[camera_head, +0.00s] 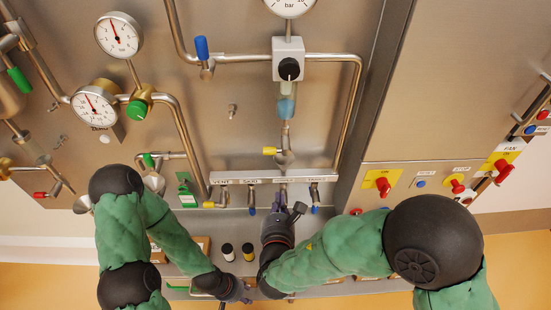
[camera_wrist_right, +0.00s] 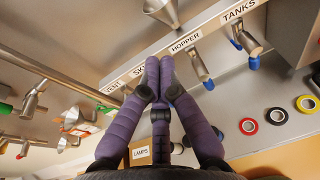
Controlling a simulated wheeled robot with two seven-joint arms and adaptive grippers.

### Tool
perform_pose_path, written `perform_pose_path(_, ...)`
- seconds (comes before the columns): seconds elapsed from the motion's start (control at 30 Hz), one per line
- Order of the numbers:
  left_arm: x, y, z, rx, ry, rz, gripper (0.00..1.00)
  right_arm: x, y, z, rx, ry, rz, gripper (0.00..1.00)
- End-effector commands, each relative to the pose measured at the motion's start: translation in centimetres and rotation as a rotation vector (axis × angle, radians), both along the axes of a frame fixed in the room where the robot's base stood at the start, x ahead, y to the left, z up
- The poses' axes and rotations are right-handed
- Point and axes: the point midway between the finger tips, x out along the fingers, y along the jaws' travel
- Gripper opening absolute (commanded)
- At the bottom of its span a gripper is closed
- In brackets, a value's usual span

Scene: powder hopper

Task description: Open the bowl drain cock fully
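A small cock with a yellow lever (camera_head: 269,151) sits under the translucent bluish bowl (camera_head: 286,108) in the head view; I take it for the bowl drain cock. Its lever points left, sideways to the vertical pipe. My right gripper (camera_head: 282,198) is below it, close under the label strip. In the right wrist view the fingers of this gripper (camera_wrist_right: 159,62) are together, with nothing visible between them. A metal funnel (camera_wrist_right: 160,10) shows just beyond the tips. My left gripper (camera_head: 242,291) is low in the head view, near the bottom shelf; its fingers are too small to read.
The label strip (camera_head: 228,177) has several outlets beneath, including the blue-tipped hopper outlet (camera_wrist_right: 203,68) right of my fingers and the tanks outlet (camera_wrist_right: 245,40). A yellow-handled cock (camera_head: 215,205) is at left. Tape rolls (camera_wrist_right: 277,116) lie at right. Gauges (camera_head: 118,34) and pipes fill the left.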

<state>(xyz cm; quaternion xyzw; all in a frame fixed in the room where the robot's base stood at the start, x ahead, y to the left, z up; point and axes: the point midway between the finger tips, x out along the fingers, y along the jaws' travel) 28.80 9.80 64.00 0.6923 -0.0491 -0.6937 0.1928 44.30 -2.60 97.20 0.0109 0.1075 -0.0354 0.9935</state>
Motion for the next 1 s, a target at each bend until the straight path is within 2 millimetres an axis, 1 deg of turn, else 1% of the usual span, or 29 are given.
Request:
perform_pose_path(0.03, 0.0, 0.0, -0.2, 0.000, 0.000, 0.000, 0.40, -0.1, 0.9, 0.9, -0.007, -0.045, 0.033, 0.00)
perform_pose_path(0.13, 0.0, 0.0, -0.3, 0.000, 0.000, 0.000, 0.40, -0.1, 1.8, 2.2, -0.017, -0.096, 0.067, 0.00)
perform_pose_path(0.23, 0.0, 0.0, -0.5, 0.000, 0.001, 0.000, 0.40, 0.4, 2.0, 2.4, -0.018, -0.108, 0.073, 0.00)
perform_pose_path(0.33, 0.0, 0.0, -0.8, 0.000, 0.001, 0.000, 0.40, 1.5, 1.9, 2.1, -0.017, -0.105, 0.071, 0.00)
perform_pose_path(0.47, 0.0, 0.0, -1.4, 0.000, 0.001, 0.000, 0.40, 3.7, 1.9, 1.8, -0.018, -0.104, 0.069, 0.00)
perform_pose_path(0.8, 0.0, 0.0, -3.0, 0.000, 0.000, 0.000, 0.40, 10.0, 1.9, 1.0, -0.016, -0.103, 0.070, 0.00)
perform_pose_path(0.83, 0.0, 0.0, -3.0, 0.000, 0.000, 0.000, 0.40, 10.1, 1.9, 1.5, -0.016, -0.106, 0.071, 0.00)
perform_pose_path(0.9, 0.0, 0.0, -2.9, 0.000, 0.001, 0.000, 0.40, 9.6, 2.0, 2.9, -0.016, -0.106, 0.073, 0.00)
perform_pose_path(1.0, 0.0, 0.0, -2.9, 0.000, 0.000, 0.000, 0.40, 9.3, 2.0, 4.1, -0.016, -0.106, 0.073, 0.00)
